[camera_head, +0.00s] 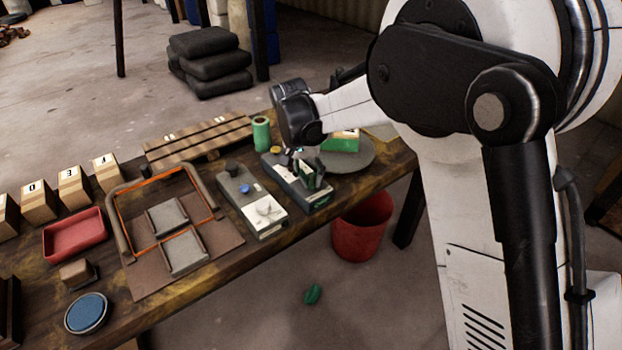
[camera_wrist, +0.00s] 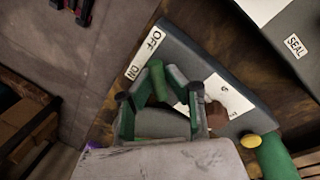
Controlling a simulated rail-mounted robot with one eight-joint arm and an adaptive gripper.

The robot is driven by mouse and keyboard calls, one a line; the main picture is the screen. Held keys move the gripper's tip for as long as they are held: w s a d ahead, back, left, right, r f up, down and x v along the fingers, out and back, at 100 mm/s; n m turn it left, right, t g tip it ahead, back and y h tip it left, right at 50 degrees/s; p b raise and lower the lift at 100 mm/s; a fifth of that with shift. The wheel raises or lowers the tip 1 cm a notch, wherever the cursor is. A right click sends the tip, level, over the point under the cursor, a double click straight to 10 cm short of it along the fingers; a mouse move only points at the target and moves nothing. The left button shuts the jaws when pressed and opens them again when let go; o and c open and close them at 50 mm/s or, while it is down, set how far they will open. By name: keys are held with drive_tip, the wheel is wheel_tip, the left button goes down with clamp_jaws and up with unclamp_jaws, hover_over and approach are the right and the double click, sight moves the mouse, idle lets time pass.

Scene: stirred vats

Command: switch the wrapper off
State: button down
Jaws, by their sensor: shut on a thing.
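The wrapper's dark switch box (camera_head: 281,170) lies on the bench beside a grey round turntable (camera_head: 368,158) bearing a green block (camera_head: 340,141). In the wrist view the box (camera_wrist: 193,54) shows a white OFF/ON label (camera_wrist: 143,57) and a white panel (camera_wrist: 228,98) with a round brownish part. My gripper (camera_head: 312,174) is down at the box. In the wrist view my gripper (camera_wrist: 160,88) has its green-padded fingers closed around a short green lever (camera_wrist: 158,84) beside the label. Whether the lever sits towards OFF or ON I cannot tell.
A second control box (camera_head: 244,189) with a blue knob stands to the left. Its SEAL label (camera_wrist: 295,45) shows in the wrist view. A green cylinder (camera_head: 262,134) and slatted rack (camera_head: 198,141) stand behind. A red bin (camera_head: 361,228) is below the bench edge.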

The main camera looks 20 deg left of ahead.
drive_tip(key=shift+d, duration=0.15)
drive_tip(key=c, duration=1.7)
unclamp_jaws()
drive_tip(key=shift+o, duration=0.2)
wheel_tip(320, 180, up, 12)
drive_tip(key=a, duration=0.2)
drive_tip(key=shift+s+a, duration=0.15)
drive_tip(key=shift+a, duration=0.05)
drive_tip(key=shift+f, duration=0.1)
